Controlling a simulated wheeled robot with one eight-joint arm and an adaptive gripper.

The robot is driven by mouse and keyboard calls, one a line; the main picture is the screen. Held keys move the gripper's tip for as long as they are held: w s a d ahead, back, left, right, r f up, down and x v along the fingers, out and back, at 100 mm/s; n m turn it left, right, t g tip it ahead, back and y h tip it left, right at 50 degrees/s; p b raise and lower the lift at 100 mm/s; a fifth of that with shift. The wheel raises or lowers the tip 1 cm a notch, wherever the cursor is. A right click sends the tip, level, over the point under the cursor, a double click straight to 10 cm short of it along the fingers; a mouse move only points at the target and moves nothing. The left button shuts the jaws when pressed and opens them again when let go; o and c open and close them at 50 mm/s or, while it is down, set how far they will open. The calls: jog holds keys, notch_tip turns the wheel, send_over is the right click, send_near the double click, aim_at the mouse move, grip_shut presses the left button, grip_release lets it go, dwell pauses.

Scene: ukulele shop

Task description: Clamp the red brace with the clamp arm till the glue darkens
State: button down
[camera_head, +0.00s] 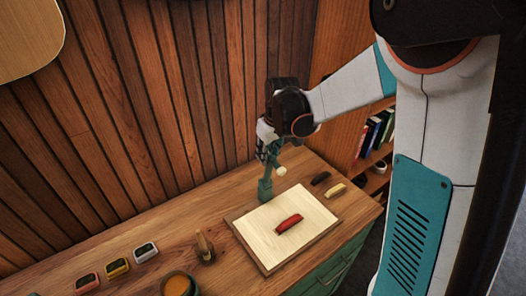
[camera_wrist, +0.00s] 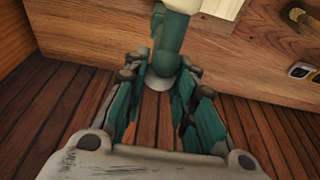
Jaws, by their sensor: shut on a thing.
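The red brace (camera_head: 289,224) lies on a pale soundboard panel (camera_head: 263,224) on the bench. A green clamp (camera_head: 265,190) stands at the panel's back edge. Its green clamp arm (camera_wrist: 171,38) is raised, with a pale round end (camera_head: 281,171), and is apart from the brace. In the wrist view my gripper (camera_wrist: 160,75) has a finger on each side of the arm. The glue under the brace is too small to make out.
A dark block (camera_head: 320,178) and a yellowish block (camera_head: 336,190) lie right of the panel. A small brown upright item (camera_head: 205,248), an orange-filled pot (camera_head: 177,285) and three small coloured devices (camera_head: 117,267) stand to the left. A plank wall (camera_head: 150,100) rises close behind.

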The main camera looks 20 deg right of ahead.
jog(key=shift+s+d+f+t+y+b, duration=0.6)
jog(key=shift+s+f+t+b, duration=0.75)
jog(key=shift+s+f+b, duration=1.1)
jog(key=shift+s+d+f+t+y+b, duration=0.35)
jog(key=shift+s+d+f+t+b, duration=0.5)
jog(key=shift+s+f+t+b, duration=1.55)
jog(key=shift+s+d+f+t+y+b, duration=0.55)
jog(key=shift+s+f+b, duration=0.85)
jog(key=shift+b, duration=2.1)
jog(key=shift+s+d+r, duration=0.15)
jog(key=shift+s+r, duration=0.05)
jog(key=shift+s, duration=0.1)
jog(key=c, duration=1.3)
grip_release()
jog(key=shift+r, duration=0.1)
